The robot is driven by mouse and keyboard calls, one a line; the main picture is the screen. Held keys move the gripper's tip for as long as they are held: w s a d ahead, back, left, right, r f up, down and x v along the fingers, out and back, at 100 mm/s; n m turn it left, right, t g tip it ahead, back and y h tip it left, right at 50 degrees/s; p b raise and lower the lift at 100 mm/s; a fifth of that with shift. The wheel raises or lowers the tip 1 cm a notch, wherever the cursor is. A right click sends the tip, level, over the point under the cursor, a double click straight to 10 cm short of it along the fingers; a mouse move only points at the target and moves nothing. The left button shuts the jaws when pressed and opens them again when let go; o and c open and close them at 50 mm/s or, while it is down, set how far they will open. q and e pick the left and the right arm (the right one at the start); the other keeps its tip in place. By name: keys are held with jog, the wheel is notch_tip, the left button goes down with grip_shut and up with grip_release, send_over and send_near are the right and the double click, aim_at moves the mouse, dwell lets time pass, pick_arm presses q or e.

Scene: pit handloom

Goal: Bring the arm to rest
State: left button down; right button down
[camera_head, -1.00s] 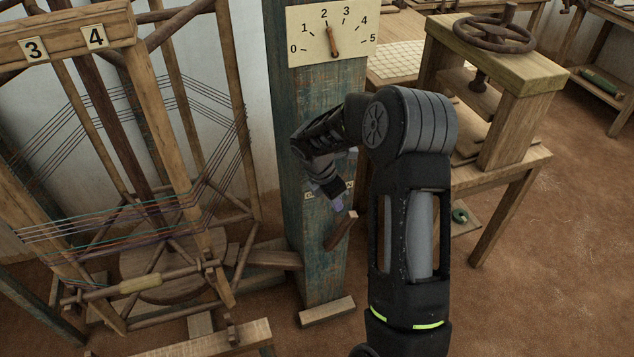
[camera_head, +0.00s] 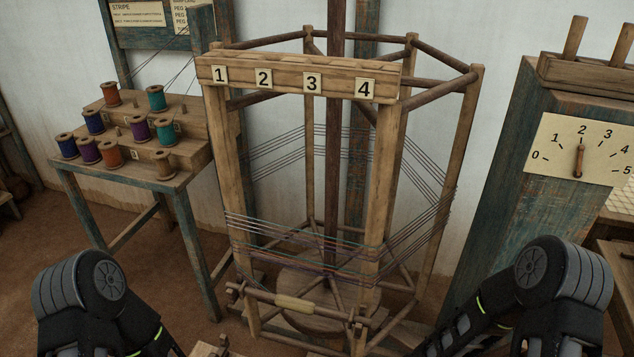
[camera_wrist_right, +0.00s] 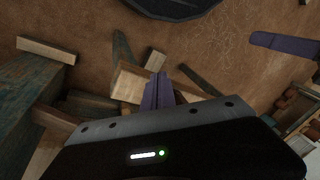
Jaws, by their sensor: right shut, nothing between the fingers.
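My right arm (camera_head: 520,300) is folded at the lower right of the head view, its elbow up and its gripper below the picture's edge. In the right wrist view my right gripper (camera_wrist_right: 158,92) has its purple fingers together with nothing between them, above wooden parts near the floor. My left arm (camera_head: 85,300) is folded in the same way at the lower left. Its gripper is outside the head view. A purple bar (camera_wrist_right: 285,43) at the upper right of the wrist view may be part of my left gripper; I cannot tell its state.
A warping frame (camera_head: 300,75) with numbered plates and coloured threads stands in the middle. A spool stand (camera_head: 175,180) is at left. A blue post with a dial (camera_head: 580,150), its pointer near 2, is at right. Brown floor (camera_wrist_right: 220,40) shows open in the wrist view.

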jog(key=s+a+f+m, duration=0.1)
jog(key=s+a+m, duration=0.4)
jog(key=s, duration=0.3)
jog(key=shift+s+f+m, duration=0.2)
jog(key=shift+s+m, duration=0.2)
jog(key=shift+m, duration=0.3)
jog(key=shift+a, duration=0.1)
